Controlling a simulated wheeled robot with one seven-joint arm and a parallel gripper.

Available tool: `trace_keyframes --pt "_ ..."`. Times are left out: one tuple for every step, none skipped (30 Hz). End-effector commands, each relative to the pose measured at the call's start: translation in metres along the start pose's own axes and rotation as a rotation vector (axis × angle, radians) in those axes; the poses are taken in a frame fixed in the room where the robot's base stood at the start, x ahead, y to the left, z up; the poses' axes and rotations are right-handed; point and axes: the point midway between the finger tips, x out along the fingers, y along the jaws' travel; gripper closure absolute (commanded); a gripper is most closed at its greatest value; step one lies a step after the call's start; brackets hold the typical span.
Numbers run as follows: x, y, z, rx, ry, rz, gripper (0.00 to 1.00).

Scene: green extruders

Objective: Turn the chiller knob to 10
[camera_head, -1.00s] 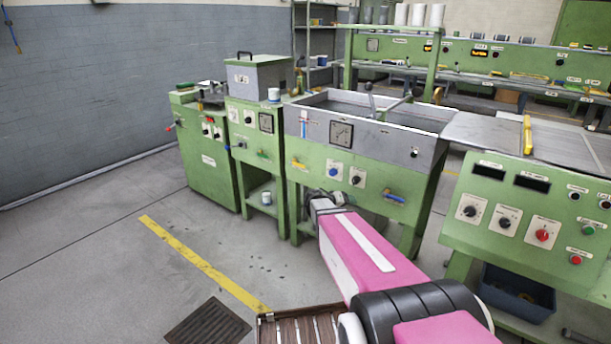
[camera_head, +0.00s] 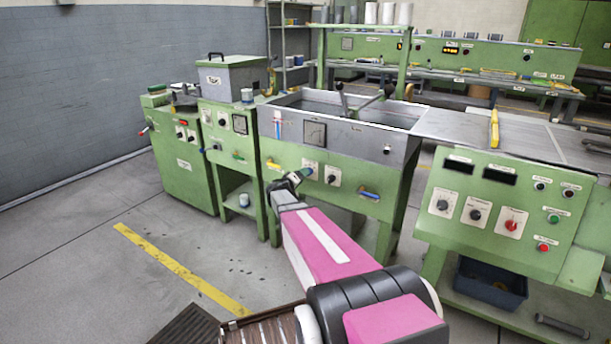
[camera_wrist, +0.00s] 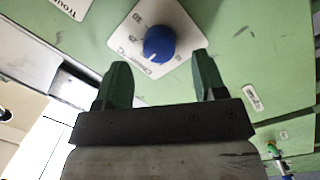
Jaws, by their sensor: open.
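The blue knob (camera_wrist: 159,44) sits on a white label plate (camera_wrist: 128,40) on the green machine front. The plate has small printed figures and a word like "Chiller", too small to read surely. A pale mark shows at the knob's lower left edge in the wrist view. My gripper (camera_wrist: 160,75) is open and empty, its two dark green fingers pointing at the plate. The knob appears between and just beyond the fingertips, not gripped. In the head view my gripper (camera_head: 294,179) is right by the blue knob (camera_head: 309,171) and partly covers its plate.
A black knob (camera_head: 332,179) on its own plate is to the right, with a blue-handled valve (camera_head: 370,195) further right. A yellow-handled valve (camera_head: 273,165) is to the left. The metal tank (camera_head: 345,133) juts above. Open floor lies to the left.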

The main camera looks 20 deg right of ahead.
Motion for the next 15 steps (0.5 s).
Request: trace_keyframes --pt "0.009 -0.001 -0.001 0.0 0.0 0.0 0.36" --pt "0.013 -0.001 -0.001 0.0 0.0 0.0 0.36" --pt "0.018 -0.001 -0.001 -0.001 0.0 0.0 0.36" --pt "0.022 -0.001 0.0 -0.001 0.0 0.0 0.36" --pt "0.025 -0.001 0.0 -0.001 -0.001 0.0 0.36" --pt "0.028 -0.001 0.0 -0.001 -0.001 0.0 0.36" --pt "0.029 -0.001 0.0 -0.001 -0.001 0.0 0.36" --pt "0.031 -0.001 0.0 -0.001 0.0 0.0 0.36" --pt "0.033 -0.001 0.0 -0.001 0.0 -0.001 0.36" --pt "0.033 -0.001 0.0 -0.001 0.0 -0.001 0.36" --pt "0.034 -0.001 0.0 -0.001 0.0 -0.001 0.36" --pt "0.035 -0.001 0.0 -0.001 0.0 -0.001 0.36" --pt "0.035 -0.001 0.0 -0.001 0.0 -0.001 0.36" --pt "0.035 0.0 0.0 -0.001 0.0 -0.001 0.36" --pt "0.035 0.0 0.0 -0.001 0.0 -0.001 0.36"
